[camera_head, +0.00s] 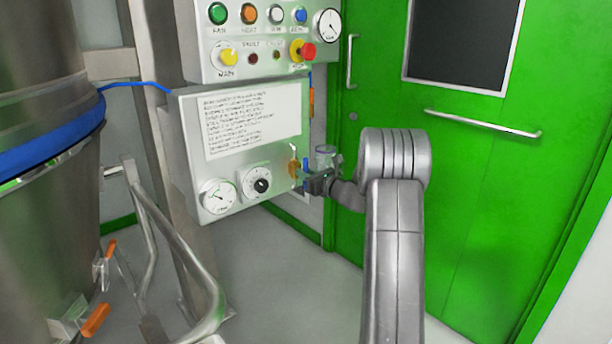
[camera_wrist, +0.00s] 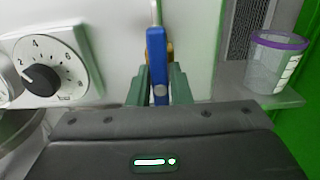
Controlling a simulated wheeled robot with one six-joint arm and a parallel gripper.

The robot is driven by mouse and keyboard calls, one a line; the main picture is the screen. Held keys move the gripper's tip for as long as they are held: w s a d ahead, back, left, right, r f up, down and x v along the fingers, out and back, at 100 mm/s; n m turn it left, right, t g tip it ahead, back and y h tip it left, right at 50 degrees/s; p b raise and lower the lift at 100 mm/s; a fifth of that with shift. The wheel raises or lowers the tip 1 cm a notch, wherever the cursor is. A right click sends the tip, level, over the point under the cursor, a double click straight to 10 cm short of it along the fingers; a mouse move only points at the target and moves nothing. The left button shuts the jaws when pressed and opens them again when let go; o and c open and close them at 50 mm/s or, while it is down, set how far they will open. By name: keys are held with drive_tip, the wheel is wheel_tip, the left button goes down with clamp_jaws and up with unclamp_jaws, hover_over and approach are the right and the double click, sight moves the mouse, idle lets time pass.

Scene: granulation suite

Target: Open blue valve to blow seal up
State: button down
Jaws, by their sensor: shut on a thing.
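The blue valve handle (camera_wrist: 157,60) stands upright in the wrist view, on the side of the control box. The two green fingers of my gripper (camera_wrist: 159,88) are shut on its lower part, one on each side. A brass-coloured fitting shows partly behind the handle. In the head view the blue valve (camera_head: 306,172) is small, at the right edge of the white box, with my gripper (camera_head: 312,183) at it. A blue seal band (camera_head: 50,150) runs around the large steel vessel at the left, with a thin blue hose leading from it to the box.
A clear cup with a purple rim (camera_wrist: 275,65) stands on a small shelf just right of my gripper. A dial knob (camera_wrist: 42,77) is at the left. An orange valve handle (camera_head: 292,168) sits close by. A green door (camera_head: 470,180) is behind my arm.

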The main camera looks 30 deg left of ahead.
drive_tip(key=c, duration=1.3)
unclamp_jaws()
drive_tip(key=shift+c, duration=0.2)
drive_tip(key=shift+d, duration=0.15)
drive_tip(key=p+v, duration=0.2)
drive_tip(key=v, duration=1.1)
drive_tip(key=shift+s+d+p, duration=0.2)
drive_tip(key=shift+d+p, duration=0.1)
drive_tip(key=shift+p, duration=0.1)
drive_tip(key=shift+a, duration=0.15)
drive_tip(key=b+x, duration=0.2)
drive_tip(key=x, duration=1.1)
drive_tip(key=shift+w+a+b, duration=0.25)
drive_tip(key=shift+a+b, duration=0.1)
drive_tip(key=shift+d, duration=0.1)
